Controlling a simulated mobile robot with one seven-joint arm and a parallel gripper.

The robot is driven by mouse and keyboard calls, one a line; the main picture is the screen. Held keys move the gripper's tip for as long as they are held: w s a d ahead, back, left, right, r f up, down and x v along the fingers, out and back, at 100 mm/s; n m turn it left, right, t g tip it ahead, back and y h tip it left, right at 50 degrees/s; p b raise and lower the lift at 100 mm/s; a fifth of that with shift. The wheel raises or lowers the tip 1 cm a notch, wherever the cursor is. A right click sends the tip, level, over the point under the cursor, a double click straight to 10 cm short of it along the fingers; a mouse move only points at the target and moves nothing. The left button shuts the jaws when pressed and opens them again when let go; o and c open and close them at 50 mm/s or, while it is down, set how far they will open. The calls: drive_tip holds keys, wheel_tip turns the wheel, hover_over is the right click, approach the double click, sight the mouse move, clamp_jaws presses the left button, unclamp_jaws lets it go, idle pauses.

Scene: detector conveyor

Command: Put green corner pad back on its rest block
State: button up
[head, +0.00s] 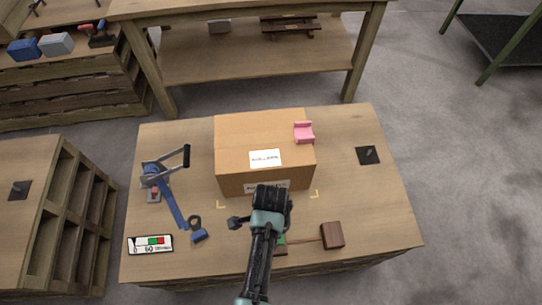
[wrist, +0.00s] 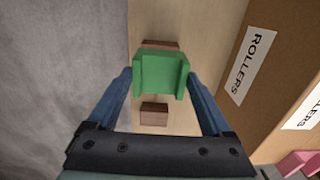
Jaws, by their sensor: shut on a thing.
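The green corner pad (wrist: 161,72) is between the two blue fingers of my gripper (wrist: 160,78) in the wrist view, which is shut on it. Only a sliver of the green pad (head: 282,239) shows beside my arm in the head view. A brown block (wrist: 160,44) shows just past the pad's far edge, partly covered by it. That block (head: 281,252) is mostly hidden by my arm in the head view. A second brown block (head: 332,235) stands to the right, and it also shows in the wrist view (wrist: 153,114). I cannot tell whether the pad touches a block.
A cardboard box (head: 235,148) stands behind my gripper, with a pink corner pad (head: 304,132) on its top right edge. The table's right side is mostly clear.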

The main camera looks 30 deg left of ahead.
drive_tip(key=shift+p, duration=0.35)
drive_tip(key=shift+f+b, duration=2.05)
drive_tip(key=shift+f, duration=0.65)
drive_tip(key=shift+f+b, duration=1.7)
drive_tip(key=shift+f, duration=0.6)
drive_tip(key=o, duration=1.2)
drive_tip(key=shift+r, duration=0.15)
wheel_tip(320, 180, up, 13)
drive_tip(key=p, duration=0.3)
